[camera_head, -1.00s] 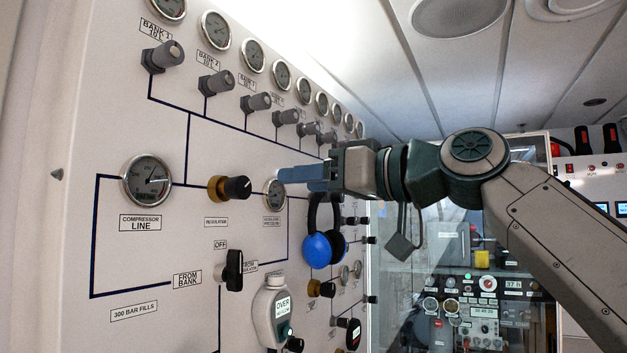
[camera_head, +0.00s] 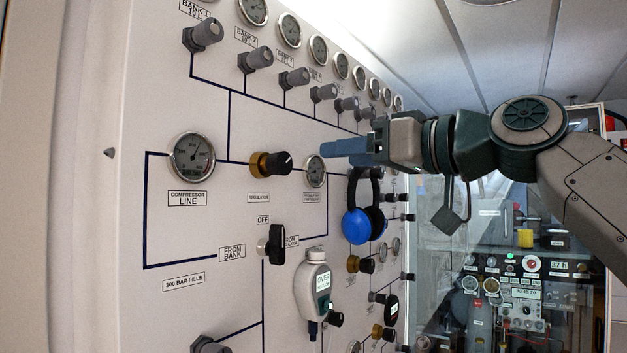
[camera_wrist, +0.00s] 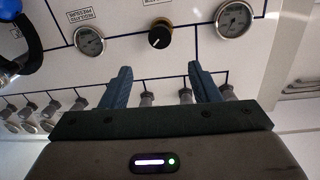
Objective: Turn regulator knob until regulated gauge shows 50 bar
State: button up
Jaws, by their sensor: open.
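The regulator knob (camera_head: 270,163) is black with a brass collar and sticks out of the white panel. It also shows in the wrist view (camera_wrist: 159,37), beyond and between my fingers. The regulated-pressure gauge (camera_head: 315,171) is a small round dial to the right of the knob; it also shows in the wrist view (camera_wrist: 89,41). Its needle is too small to read. My gripper (camera_head: 338,147) is open and empty, its blue fingers apart from the panel, right of the knob and above that gauge. The wrist view shows both fingers (camera_wrist: 156,85) spread wide, not touching the knob.
The compressor line gauge (camera_head: 191,158) is left of the knob. Grey bank valves (camera_head: 258,58) run along the panel above. Blue headphones (camera_head: 362,210) hang just below my gripper. A black selector handle (camera_head: 277,244) and a grey handheld meter (camera_head: 313,285) are lower down.

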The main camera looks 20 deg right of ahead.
aim_at(285, 165)
jog(key=shift+s+a+h, duration=0.5)
jog(key=shift+s+a, duration=1.35)
jog(key=shift+a, duration=0.05)
jog(key=shift+w+d+y, duration=0.5)
jog(key=shift+w+d, duration=0.75)
jog(key=shift+d, duration=1.05)
jog(key=p+x, duration=0.1)
jog(key=x, duration=0.3)
jog(key=p+x, duration=0.2)
jog(key=x, duration=0.3)
jog(key=p+x, duration=0.2)
jog(key=x, duration=0.2)
jog(key=shift+w+a+f, duration=0.25)
jog(key=shift+w+f, duration=0.05)
jog(key=c, duration=1)
